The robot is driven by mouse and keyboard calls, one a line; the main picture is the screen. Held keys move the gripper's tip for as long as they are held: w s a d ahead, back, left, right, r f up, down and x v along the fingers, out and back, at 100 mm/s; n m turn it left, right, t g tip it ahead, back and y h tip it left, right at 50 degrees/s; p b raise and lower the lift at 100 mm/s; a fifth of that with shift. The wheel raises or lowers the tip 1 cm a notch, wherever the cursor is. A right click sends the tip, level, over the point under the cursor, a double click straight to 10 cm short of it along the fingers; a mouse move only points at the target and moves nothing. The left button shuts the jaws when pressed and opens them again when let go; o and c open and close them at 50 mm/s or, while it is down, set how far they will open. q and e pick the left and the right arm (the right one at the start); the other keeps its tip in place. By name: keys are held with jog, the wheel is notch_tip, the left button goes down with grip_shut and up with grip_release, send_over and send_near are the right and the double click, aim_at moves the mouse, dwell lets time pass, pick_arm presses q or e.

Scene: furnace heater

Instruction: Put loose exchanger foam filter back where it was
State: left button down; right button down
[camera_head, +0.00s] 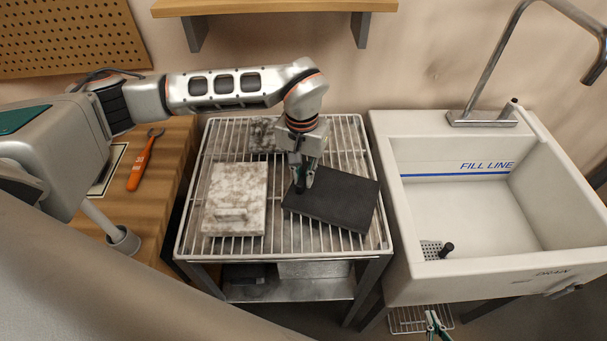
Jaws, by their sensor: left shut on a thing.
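A dark grey slab (340,201), which looks like the foam filter, lies at a slant over the right half of the wire rack (275,251). My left gripper (301,184) reaches down from above and is shut on this slab near its upper left part. The fingertips partly hide that spot. I cannot tell whether the slab rests fully on the wires. My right gripper (437,322) shows only in part at the bottom edge, right of centre, low in front of the sink. Its finger opening is unclear.
A dirty white panel with a handle (238,195) lies on the rack's left side. A mottled grey piece (265,135) is behind it. A wooden bench (160,195) with an orange tool (140,170) is left. A white sink (470,205) with a tap (485,70) stands right.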

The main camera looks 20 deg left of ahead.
pick_arm(q)
jog(key=c, duration=2.1)
grip_release()
jog(key=shift+f, duration=0.15)
notch_tip(320, 180, up, 12)
jog(key=b, duration=0.1)
jog(key=shift+a+r, duration=0.15)
jog(key=shift+r, duration=0.05)
jog(key=shift+s+f, duration=0.1)
jog(key=shift+s, duration=0.05)
